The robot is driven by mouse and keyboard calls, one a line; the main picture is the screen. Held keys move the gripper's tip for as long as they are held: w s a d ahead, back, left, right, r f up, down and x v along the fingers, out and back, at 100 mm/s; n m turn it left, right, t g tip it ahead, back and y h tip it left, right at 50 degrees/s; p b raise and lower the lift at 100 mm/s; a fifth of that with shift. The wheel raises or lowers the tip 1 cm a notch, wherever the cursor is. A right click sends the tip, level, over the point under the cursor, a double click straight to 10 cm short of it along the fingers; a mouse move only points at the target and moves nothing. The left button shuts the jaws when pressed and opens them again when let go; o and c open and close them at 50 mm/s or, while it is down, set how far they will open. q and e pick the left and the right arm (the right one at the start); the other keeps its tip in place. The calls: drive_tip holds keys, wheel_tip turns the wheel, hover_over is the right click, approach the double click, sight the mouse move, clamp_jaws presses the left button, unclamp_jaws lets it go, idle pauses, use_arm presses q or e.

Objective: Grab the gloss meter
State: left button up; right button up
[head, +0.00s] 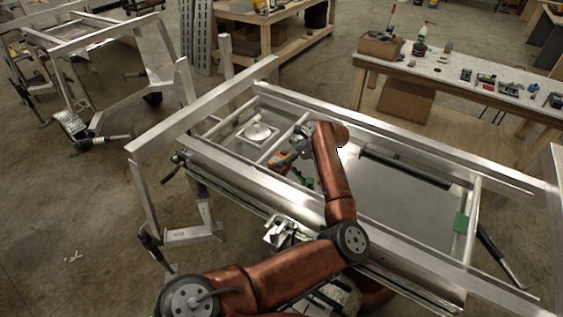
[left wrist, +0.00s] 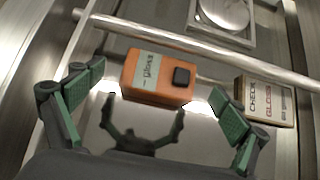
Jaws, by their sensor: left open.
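The gloss meter is an orange block with a pale label and a dark square button (left wrist: 150,78) in the left wrist view. It lies on the bare metal floor of the trailer frame, close to a round rail. In the head view a bit of its orange side (head: 284,157) shows beside my left gripper (head: 289,167). My left gripper (left wrist: 157,98) is open, with one green-padded finger on either side of the near part of the meter. Gaps show between both pads and the meter in the wrist view. My right gripper is not in view.
A small box or card reading "CHECK GLOSS" (left wrist: 264,100) lies right of the meter. A rail (left wrist: 205,52) crosses just behind it. A round metal dish (head: 257,132) sits in a square frame beyond. The trailer's side beams (head: 250,184) surround the area.

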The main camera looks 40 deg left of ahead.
sight(283, 158)
use_arm(q)
drive_tip(key=x, duration=0.1)
drive_tip(key=p+x, duration=0.1)
drive_tip(key=x, duration=0.2)
drive_tip(key=shift+d+f, duration=0.2)
drive_tip(key=shift+f, duration=0.2)
drive_tip(key=shift+a+f, duration=0.2)
drive_tip(key=shift+d, duration=0.15)
drive_tip(key=shift+c, duration=0.7)
drive_tip(key=shift+w, duration=0.1)
drive_tip(key=c, duration=1.3)
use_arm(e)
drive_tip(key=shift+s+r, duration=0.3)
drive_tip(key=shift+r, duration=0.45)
